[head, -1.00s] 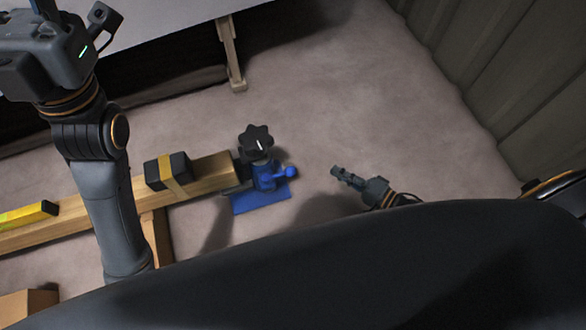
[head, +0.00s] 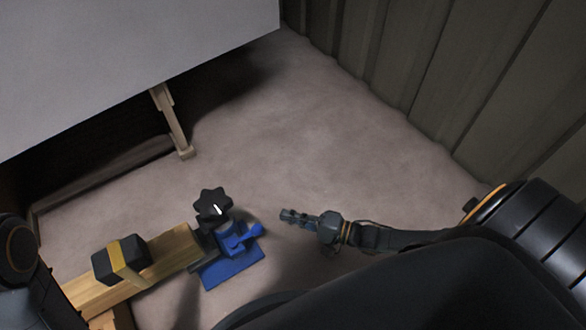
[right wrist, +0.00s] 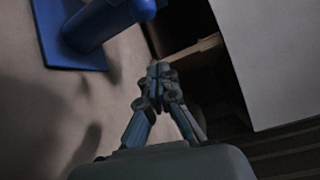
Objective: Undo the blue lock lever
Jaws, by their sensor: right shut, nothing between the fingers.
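The blue lock lever (head: 243,237), with a round knob end, sits on a blue base plate (head: 233,271) at the end of a wooden beam. A black star-shaped knob (head: 213,203) with a white mark stands just behind it. In the right wrist view a large blue cylindrical part (right wrist: 95,22) shows at upper left, above a blue plate (right wrist: 70,56). My right gripper (head: 287,215) is shut and empty, to the right of the lever and apart from it. Its closed fingertips show in the right wrist view (right wrist: 158,72). My left gripper is out of view; part of my left arm shows at the left edge.
The wooden beam (head: 167,252) carries a black block with a yellow band (head: 121,260). A large pale panel (head: 130,60) on a wooden leg (head: 172,122) fills the upper left. A ribbed wall (head: 430,70) stands at right. The floor between is clear.

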